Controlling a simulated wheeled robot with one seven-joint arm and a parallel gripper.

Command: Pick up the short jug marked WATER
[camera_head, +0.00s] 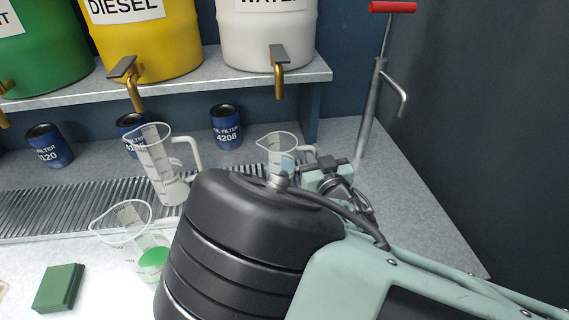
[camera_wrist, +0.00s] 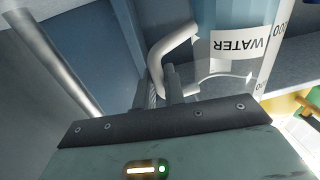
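The short jug (camera_head: 277,147) is clear, holds bluish liquid and stands upright at the back of the bench in the head view. Its handle points right. In the wrist view the jug (camera_wrist: 215,70) appears upside down, with a WATER label (camera_wrist: 238,45) and a white handle (camera_wrist: 176,46). My gripper (camera_head: 322,168) is beside the jug on its handle side. In the wrist view the gripper's fingers (camera_wrist: 167,88) are at the free end of the handle, close together. Whether they grip it or only surround it cannot be told.
A taller jug (camera_head: 160,165) and a wide jug (camera_head: 125,225) stand left of my arm. Oil filters (camera_head: 226,127) line the back under a shelf (camera_head: 220,84) with drums and taps. A hand pump (camera_head: 373,105) stands to the right of the short jug.

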